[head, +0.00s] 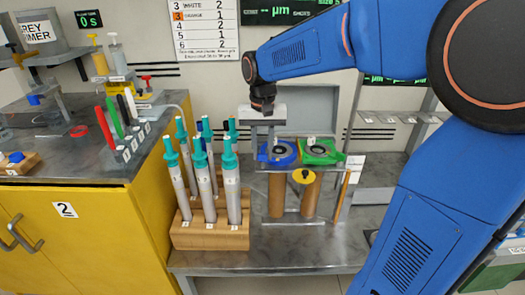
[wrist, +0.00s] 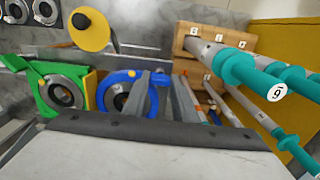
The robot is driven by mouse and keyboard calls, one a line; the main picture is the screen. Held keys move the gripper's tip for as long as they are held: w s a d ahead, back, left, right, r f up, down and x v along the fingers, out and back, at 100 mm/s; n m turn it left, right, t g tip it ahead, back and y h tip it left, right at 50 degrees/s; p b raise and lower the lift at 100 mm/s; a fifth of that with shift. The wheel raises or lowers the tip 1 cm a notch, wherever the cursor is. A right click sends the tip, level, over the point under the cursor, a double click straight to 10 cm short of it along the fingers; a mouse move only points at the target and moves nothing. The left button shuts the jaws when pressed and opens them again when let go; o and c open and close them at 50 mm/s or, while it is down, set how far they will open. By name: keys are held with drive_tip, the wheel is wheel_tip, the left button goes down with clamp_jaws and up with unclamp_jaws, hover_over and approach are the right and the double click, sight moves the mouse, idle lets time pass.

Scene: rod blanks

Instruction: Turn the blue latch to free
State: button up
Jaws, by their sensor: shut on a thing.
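The blue latch (head: 278,154) is a blue ring around a dark round centre, on the rack in the middle of the head view. It also shows in the wrist view (wrist: 116,86). My gripper (head: 262,146) points down at the left side of this latch. In the wrist view its grey fingers (wrist: 149,98) are shut on a blue part at the latch's edge and hide some of it. Which way the latch is turned is hard to tell.
A green latch (head: 320,153) sits just right of the blue one. A yellow round knob (head: 303,176) is below, between two brown cylinders. A wooden block (head: 210,235) with several teal-capped rods stands close at left. A yellow cabinet (head: 75,220) is further left.

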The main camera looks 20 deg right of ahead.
drive_tip(key=o, duration=1)
drive_tip(key=shift+o, duration=0.2)
wheel_tip(320, 180, up, 18)
drive_tip(key=shift+f, duration=0.25)
drive_tip(key=s+d+f+n+t, duration=0.2)
drive_tip(key=s+d+f, duration=0.1)
drive_tip(key=s+f, duration=0.7)
drive_tip(key=s+d+f+n+t, duration=0.1)
drive_tip(key=s+d+f+t, duration=0.1)
drive_tip(key=s+f, duration=0.8)
drive_tip(key=s+d, duration=0.1)
drive_tip(key=s, duration=0.3)
drive_tip(key=shift+s+d+n+t, duration=0.2)
drive_tip(key=shift+d+n+t, duration=0.2)
